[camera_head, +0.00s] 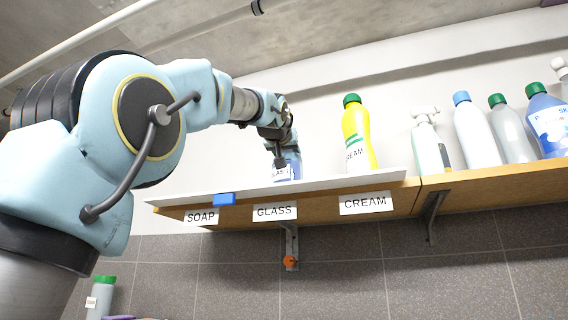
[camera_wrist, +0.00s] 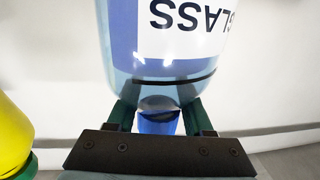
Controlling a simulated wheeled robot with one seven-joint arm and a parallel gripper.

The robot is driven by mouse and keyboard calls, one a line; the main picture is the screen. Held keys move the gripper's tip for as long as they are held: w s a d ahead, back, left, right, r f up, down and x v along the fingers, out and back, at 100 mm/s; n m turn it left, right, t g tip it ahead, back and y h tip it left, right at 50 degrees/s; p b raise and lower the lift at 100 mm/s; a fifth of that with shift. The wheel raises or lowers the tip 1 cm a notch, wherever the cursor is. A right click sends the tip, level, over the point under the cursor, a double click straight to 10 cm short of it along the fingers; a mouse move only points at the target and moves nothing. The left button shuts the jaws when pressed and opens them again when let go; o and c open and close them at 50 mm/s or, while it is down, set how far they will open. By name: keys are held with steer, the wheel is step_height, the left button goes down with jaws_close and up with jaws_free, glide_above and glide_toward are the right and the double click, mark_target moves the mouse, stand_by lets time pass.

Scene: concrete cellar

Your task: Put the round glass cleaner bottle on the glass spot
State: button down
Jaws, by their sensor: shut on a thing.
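The glass cleaner bottle (camera_head: 290,172), pale blue with a white GLASS label, is at the white board on the shelf, above the GLASS tag (camera_head: 275,211). In the wrist view the bottle (camera_wrist: 150,65) shows upside down, its blue cap (camera_wrist: 158,124) between the fingers. My gripper (camera_head: 279,158) is shut on the bottle near its neck; the fingers also show in the wrist view (camera_wrist: 158,112). The bottle looks roughly upright. The board's front edge hides its base, so I cannot tell whether it touches the board.
A yellow CREAM bottle (camera_head: 357,135) stands right of the gripper, above the CREAM tag (camera_head: 366,203). A pipe (camera_head: 85,38) runs above.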

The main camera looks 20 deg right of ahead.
step_height(320, 180, down, 2)
steer(key=shift+f+b, duration=0.25)
steer(key=shift+b, duration=0.95)
steer(key=shift+c, duration=1.5)
jaws_free()
steer(key=shift+f, duration=0.1)
